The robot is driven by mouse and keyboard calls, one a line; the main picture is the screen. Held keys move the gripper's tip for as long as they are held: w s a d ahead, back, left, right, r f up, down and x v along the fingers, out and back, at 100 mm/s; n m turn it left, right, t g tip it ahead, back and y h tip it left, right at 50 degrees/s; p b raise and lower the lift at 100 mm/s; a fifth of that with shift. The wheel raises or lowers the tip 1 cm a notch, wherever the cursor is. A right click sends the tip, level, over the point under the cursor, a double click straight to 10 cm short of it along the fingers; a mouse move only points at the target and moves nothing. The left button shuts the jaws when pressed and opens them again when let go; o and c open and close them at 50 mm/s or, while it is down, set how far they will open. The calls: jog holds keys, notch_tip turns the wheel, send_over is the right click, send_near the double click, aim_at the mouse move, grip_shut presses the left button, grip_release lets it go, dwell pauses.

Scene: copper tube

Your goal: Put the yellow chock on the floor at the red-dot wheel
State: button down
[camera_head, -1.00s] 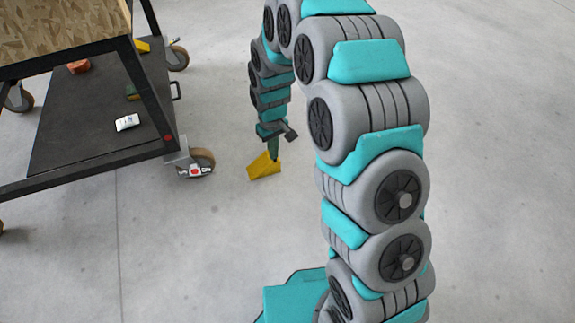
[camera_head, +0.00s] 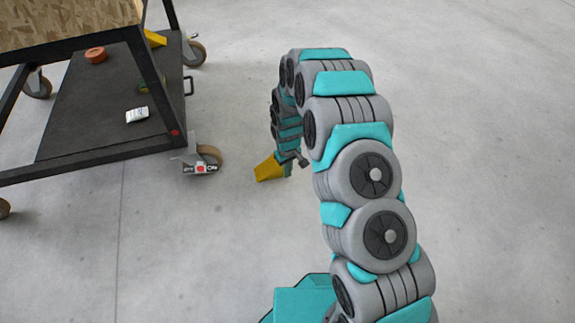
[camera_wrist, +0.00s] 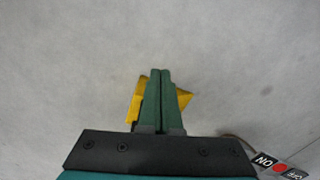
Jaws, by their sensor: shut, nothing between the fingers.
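The yellow chock (camera_head: 268,169) rests on the floor to the right of the cart's red-dot wheel (camera_head: 210,155), with a clear gap between them. The red dot is on a small ON/OFF plate (camera_head: 200,168) at that wheel; part of the plate shows at the lower right of the wrist view (camera_wrist: 280,168). My gripper (camera_head: 289,168) is low at the chock's right side. In the wrist view its two green fingers (camera_wrist: 160,72) are shut together and empty. The chock (camera_wrist: 184,98) shows on both sides behind them, its middle hidden. I cannot tell whether they touch it.
The cart's dark lower shelf (camera_head: 95,125) carries an orange object (camera_head: 96,56), a white packet (camera_head: 137,115) and another yellow piece (camera_head: 155,38). A handle (camera_head: 188,86) juts from the cart's right side.

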aim_at(271, 158)
notch_tip(271, 158, down, 5)
jog(key=shift+f, duration=0.1)
jog(key=w, duration=0.1)
jog(key=w+a, duration=0.1)
jog(key=w+a+b, duration=0.1)
jog(key=shift+r, duration=0.3)
jog(key=shift+w+a, duration=0.1)
jog(key=shift+w, duration=0.1)
jog(key=shift+w, duration=0.1)
jog(key=w+a, duration=0.2)
jog(key=w, duration=0.1)
jog(key=w+a+b, duration=0.1)
jog(key=w, duration=0.1)
jog(key=shift+w+a, duration=0.55)
